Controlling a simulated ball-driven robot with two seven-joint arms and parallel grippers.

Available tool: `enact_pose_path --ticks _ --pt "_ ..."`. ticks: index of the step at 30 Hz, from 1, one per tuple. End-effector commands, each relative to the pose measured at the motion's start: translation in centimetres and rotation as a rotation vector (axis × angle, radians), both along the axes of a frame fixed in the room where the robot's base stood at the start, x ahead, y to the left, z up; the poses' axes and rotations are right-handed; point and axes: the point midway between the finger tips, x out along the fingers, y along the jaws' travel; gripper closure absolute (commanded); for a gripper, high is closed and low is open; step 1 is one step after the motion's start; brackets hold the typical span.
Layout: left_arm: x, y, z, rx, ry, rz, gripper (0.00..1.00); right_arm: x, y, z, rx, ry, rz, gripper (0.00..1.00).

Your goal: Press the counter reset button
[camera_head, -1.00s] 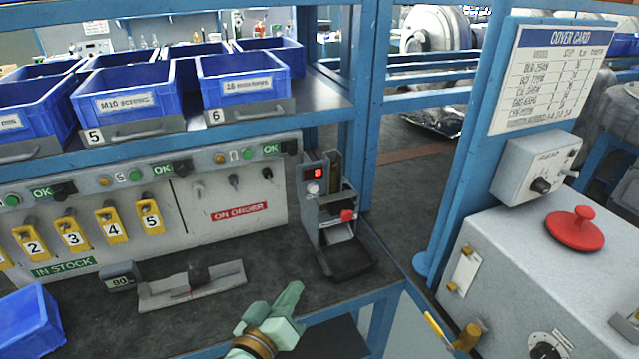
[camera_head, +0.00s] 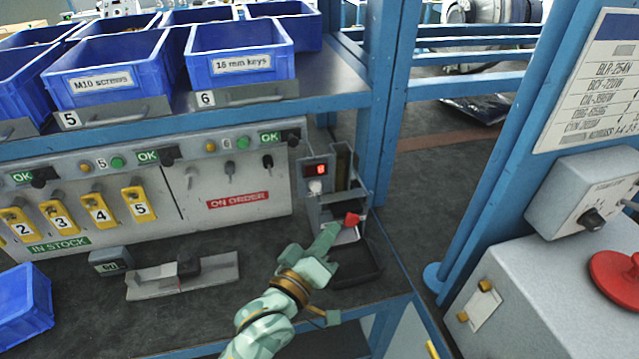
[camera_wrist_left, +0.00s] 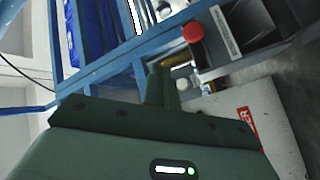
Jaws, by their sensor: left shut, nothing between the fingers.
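The counter unit (camera_head: 331,205) stands at the right end of the bench. It has a lit red digit display (camera_head: 320,170), a round whitish button (camera_head: 316,187) below it and a red knob (camera_head: 352,219) lower at the front. My left gripper (camera_head: 327,236) is shut and empty, in front of the unit's lower part and below the whitish button. In the left wrist view the shut fingers (camera_wrist_left: 160,82) point toward the unit, with the whitish button (camera_wrist_left: 183,85) just right of them and the red knob (camera_wrist_left: 193,32) above. Contact cannot be told. My right gripper is out of view.
A black tray (camera_head: 356,265) lies in front of the unit. A grey panel (camera_head: 225,235) with yellow numbered tags stands to the left, under a shelf of blue bins (camera_head: 240,65). A blue post (camera_head: 383,110) rises behind the unit. A red mushroom button (camera_head: 617,277) is at far right.

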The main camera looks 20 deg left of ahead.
Motion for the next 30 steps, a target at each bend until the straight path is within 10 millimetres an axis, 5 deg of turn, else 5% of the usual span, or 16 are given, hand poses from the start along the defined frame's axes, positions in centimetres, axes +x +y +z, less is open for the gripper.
enact_pose_path --ticks 8,20,30 --pt "0.6 0.4 -0.1 0.004 -0.001 0.0 1.0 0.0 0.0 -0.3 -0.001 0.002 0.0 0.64" --pt "4.9 3.3 -0.3 0.005 0.0 0.0 1.0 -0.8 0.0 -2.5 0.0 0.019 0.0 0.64" --pt "7.2 4.9 0.1 0.002 0.0 -0.001 1.0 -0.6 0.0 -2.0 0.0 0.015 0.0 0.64"
